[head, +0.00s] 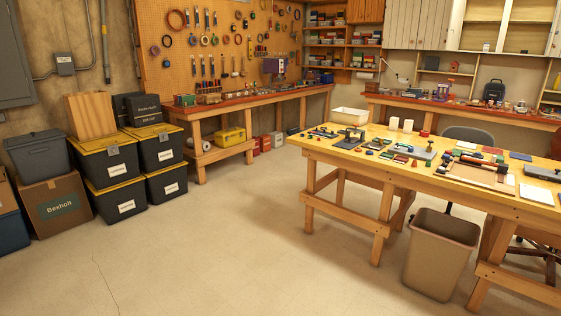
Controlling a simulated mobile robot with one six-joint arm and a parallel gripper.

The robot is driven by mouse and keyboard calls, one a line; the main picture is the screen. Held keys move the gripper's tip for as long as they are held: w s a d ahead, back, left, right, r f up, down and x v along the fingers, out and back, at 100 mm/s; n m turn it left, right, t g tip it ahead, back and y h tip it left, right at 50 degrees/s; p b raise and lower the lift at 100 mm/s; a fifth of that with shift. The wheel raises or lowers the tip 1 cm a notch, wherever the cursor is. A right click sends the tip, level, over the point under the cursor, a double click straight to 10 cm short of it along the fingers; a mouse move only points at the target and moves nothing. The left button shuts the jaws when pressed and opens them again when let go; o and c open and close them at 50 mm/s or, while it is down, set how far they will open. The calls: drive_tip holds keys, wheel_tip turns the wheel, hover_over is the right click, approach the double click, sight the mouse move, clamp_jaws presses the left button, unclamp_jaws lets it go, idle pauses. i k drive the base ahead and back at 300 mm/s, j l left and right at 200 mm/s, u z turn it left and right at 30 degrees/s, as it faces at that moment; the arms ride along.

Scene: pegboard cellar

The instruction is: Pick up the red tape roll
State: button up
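A small red round object (424,133), possibly the red tape roll, sits on the wooden worktable (480,190) at the right, near its back edge. It is too small to tell for sure. Several ring-shaped items hang on the pegboard (160,72), among them a brownish-red ring (177,19); I cannot tell whether any is a tape roll. My gripper is not in view.
A tan waste bin (440,255) stands in front of the worktable, and a dark chair (468,134) is behind it. Stacked black-and-yellow totes (108,163) and a cardboard box (56,207) line the left. The floor (210,250) in the middle is clear.

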sight(425, 133)
drive_tip(key=i+j+u, duration=0.45)
drive_tip(key=i, duration=0.45)
drive_tip(key=i+l+u, duration=0.1)
drive_tip(key=i+u, duration=0.35)
drive_tip(key=i, duration=0.45)
drive_tip(key=i+l+u, duration=0.3)
drive_tip(key=i+u, duration=0.15)
drive_tip(key=i, duration=0.45)
drive_tip(key=i+l+z, duration=0.35)
drive_tip(key=i, duration=0.5)
drive_tip(key=i+l+z, duration=0.3)
drive_tip(key=i, duration=0.65)
drive_tip(key=i+z, duration=0.35)
drive_tip(key=i, duration=0.55)
drive_tip(key=i+j+z, duration=0.35)
drive_tip(key=i, duration=0.55)
